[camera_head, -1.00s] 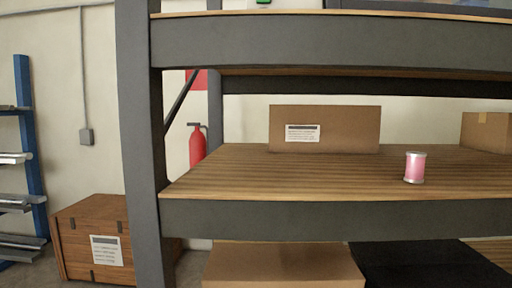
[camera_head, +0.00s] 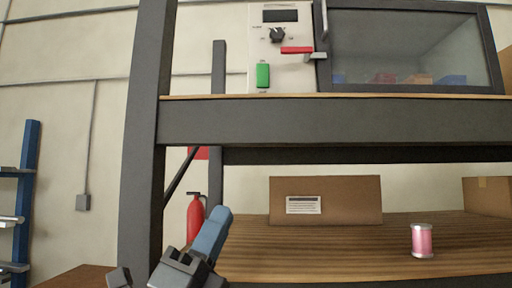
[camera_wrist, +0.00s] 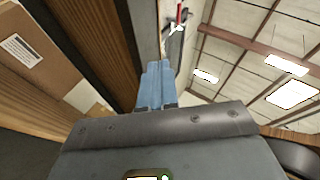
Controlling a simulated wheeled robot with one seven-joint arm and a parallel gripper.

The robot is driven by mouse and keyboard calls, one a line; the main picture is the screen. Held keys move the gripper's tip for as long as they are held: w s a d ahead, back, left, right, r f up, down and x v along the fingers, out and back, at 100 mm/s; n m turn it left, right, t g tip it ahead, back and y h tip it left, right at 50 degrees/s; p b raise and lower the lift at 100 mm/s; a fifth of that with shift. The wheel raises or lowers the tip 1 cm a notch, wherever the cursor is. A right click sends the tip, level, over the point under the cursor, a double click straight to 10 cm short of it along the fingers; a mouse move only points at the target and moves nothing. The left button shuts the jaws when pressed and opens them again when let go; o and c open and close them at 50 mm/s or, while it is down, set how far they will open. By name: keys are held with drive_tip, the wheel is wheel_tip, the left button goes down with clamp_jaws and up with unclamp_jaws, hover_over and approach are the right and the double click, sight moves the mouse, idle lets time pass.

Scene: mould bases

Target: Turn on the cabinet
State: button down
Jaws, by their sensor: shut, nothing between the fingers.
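The cabinet (camera_head: 412,48) stands on the upper shelf in the head view, with a dark-framed glass door. Its pale control panel (camera_head: 258,48) at the left carries a dark display (camera_head: 281,15), a black knob (camera_head: 277,35), a red lever (camera_head: 297,50) and a green switch (camera_head: 263,75). My gripper (camera_head: 221,214), with blue fingers, is low in the head view, in front of the lower shelf level and below the panel, apart from it. The fingers are shut and empty; they also show in the wrist view (camera_wrist: 156,72), pointing up past the shelf edge.
The upper shelf's grey front beam (camera_head: 340,124) lies between my gripper and the panel's height. A grey post (camera_head: 144,140) rises at the left. A fire extinguisher (camera_head: 195,216) is behind.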

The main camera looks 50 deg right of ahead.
drive_tip(key=d+r+m+t+y, duration=0.1)
drive_tip(key=r+y, duration=0.5)
drive_tip(key=r, duration=0.6)
drive_tip(key=s+d+r+m+t+y, duration=0.1)
drive_tip(key=d+r+m+t+y, duration=0.1)
drive_tip(key=r, duration=1.1)
drive_tip(key=s+d+r+m+t+y, duration=0.1)
drive_tip(key=r+m+y, duration=0.3)
drive_tip(key=r+y, duration=0.5)
wheel_tip(320, 180, up, 4)
drive_tip(key=shift+s+d+r+m+t+y+b, duration=0.3)
drive_tip(key=shift+m+t+b, duration=0.1)
drive_tip(key=shift+t, duration=0.5)
drive_tip(key=shift+w+f, duration=0.1)
drive_tip(key=p, duration=0.3)
approach(257, 67)
wheel_tip(257, 67, down, 3)
drive_tip(key=d, duration=0.1)
drive_tip(key=shift+w+d+r+p, duration=0.15)
drive_tip(key=shift+w+d+p, duration=0.15)
drive_tip(key=shift+w+d, duration=0.6)
drive_tip(key=shift+w+d+r+p, duration=0.2)
drive_tip(key=shift+w+d+p, duration=0.1)
drive_tip(key=shift+w+d, duration=0.55)
